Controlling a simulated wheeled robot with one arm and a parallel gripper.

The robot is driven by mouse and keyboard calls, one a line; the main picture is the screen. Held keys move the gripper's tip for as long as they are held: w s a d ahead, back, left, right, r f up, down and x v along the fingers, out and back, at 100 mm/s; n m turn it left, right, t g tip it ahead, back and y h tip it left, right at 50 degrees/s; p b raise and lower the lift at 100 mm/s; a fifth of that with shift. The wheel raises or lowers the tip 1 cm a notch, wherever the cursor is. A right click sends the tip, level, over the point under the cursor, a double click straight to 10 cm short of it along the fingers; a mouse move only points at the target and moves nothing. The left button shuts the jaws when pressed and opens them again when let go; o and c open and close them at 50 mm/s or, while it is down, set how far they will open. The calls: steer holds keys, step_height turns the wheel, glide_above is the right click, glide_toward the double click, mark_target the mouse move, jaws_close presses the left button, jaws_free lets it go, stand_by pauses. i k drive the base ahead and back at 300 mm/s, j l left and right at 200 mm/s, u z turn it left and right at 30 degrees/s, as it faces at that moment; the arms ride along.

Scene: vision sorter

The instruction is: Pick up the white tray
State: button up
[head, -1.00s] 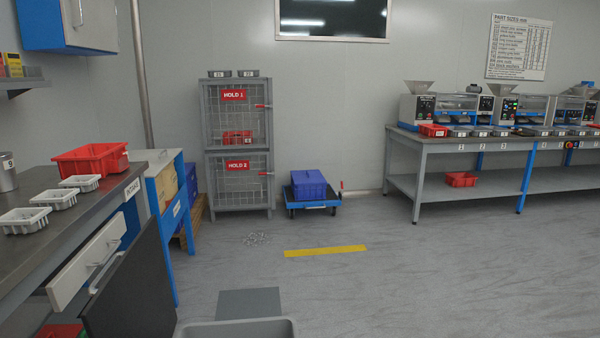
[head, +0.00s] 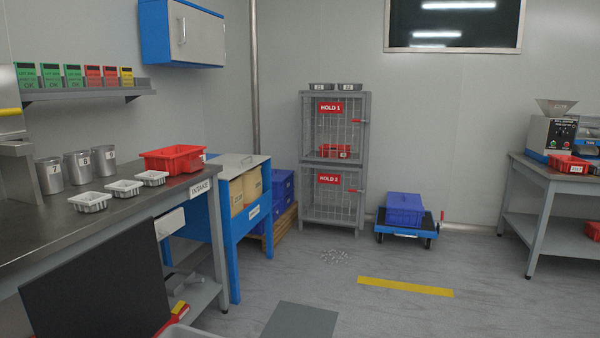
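Three small white trays stand in a row on the grey intake bench at the left. The nearest white tray (head: 87,202) is leftmost, the middle white tray (head: 124,188) is behind it, and the third white tray (head: 152,178) is beside the red bin. I cannot tell which one the task means. They look shallow and ribbed, and their insides are hard to make out. My gripper is not in view.
A red bin (head: 173,159) and several numbered metal cans (head: 80,168) share the intake bench (head: 110,215). A dark panel (head: 95,285) stands in front of the bench. The floor (head: 400,315) to the right is open, with loose bits (head: 335,257) scattered near the cages.

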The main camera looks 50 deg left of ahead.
mark_target(149, 178)
steer(key=i+j+u, duration=0.15)
steer(key=i+u, duration=0.7)
steer(key=i+l+u, duration=0.1)
steer(key=i+u, duration=0.3)
steer(key=i+j+u, duration=0.15)
steer(key=i+u, duration=0.7)
steer(key=u, duration=0.15)
steer(key=i+l+u, duration=0.15)
steer(key=i+u, duration=0.35)
steer(key=k, duration=0.05)
